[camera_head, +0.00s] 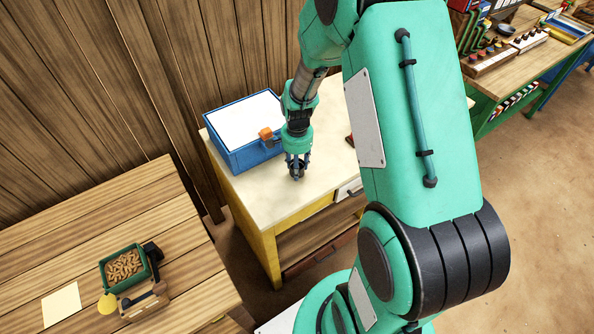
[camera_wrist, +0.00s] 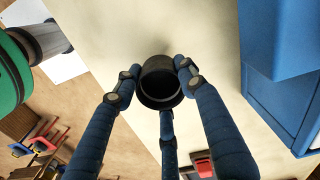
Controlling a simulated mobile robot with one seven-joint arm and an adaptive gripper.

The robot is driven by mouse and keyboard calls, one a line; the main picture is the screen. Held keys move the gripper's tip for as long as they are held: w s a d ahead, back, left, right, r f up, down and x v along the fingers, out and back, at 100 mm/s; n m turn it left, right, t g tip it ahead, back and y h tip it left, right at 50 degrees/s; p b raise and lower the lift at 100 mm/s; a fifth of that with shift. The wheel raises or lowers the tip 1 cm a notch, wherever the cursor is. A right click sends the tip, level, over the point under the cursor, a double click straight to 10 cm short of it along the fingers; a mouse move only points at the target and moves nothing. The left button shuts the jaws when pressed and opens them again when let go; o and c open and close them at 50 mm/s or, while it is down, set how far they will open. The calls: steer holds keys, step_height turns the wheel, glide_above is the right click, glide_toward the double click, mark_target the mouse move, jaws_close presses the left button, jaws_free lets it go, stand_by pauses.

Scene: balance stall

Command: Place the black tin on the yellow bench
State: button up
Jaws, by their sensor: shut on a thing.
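The black tin (camera_wrist: 158,64) is round, with a dark hollow facing the camera in the wrist view. The blue-sleeved fingers of my gripper (camera_wrist: 160,85) are closed around its sides. In the head view my gripper (camera_head: 298,165) points down over the front part of the yellow bench (camera_head: 262,196), which has a pale cream top. The tin shows there only as a small dark shape between the fingertips, largely hidden by them. It is at or just above the top; I cannot tell whether it touches.
A blue box (camera_head: 243,160) with a white top and orange piece stands left of my gripper on the bench. A wooden table (camera_head: 95,235) at the lower left bears a green tray (camera_head: 104,262) of brown pieces. The bench top in front of my gripper is clear.

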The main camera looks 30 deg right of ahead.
steer(key=shift+f, duration=0.9)
steer(key=shift+f, duration=0.1)
steer(key=o, duration=1.1)
steer(key=shift+o, duration=0.2)
step_height(320, 180, up, 12)
steer(key=p, duration=0.2)
